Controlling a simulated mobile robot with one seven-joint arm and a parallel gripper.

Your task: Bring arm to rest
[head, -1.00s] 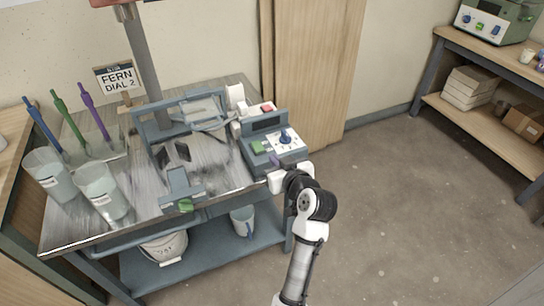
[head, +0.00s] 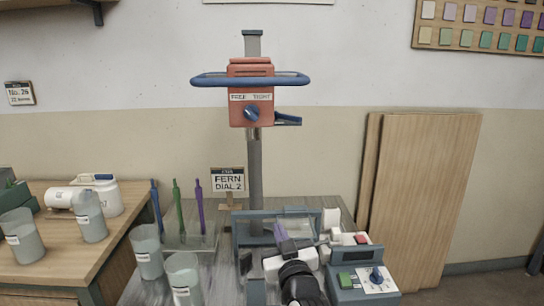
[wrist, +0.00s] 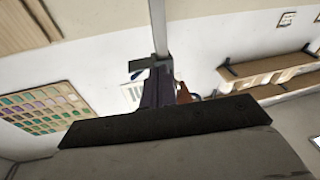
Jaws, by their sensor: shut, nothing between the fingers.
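My gripper (head: 281,232) shows in the head view over the middle of the bench, left of the control box (head: 362,278). Its dark purplish fingers point upward and hold nothing. In the wrist view my gripper (wrist: 160,88) is shut, with wall and shelves behind it. My folded arm hides part of the grey frame (head: 243,226) on the bench. The box shows a green button, a red button and a blue dial.
A grey post (head: 254,170) carries an orange mixer head (head: 250,95) with a blue ring handle behind my gripper. A "FERN DIAL 2" sign (head: 229,181) and clear buckets (head: 147,252) stand left. Wooden panels (head: 425,190) lean at the right wall.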

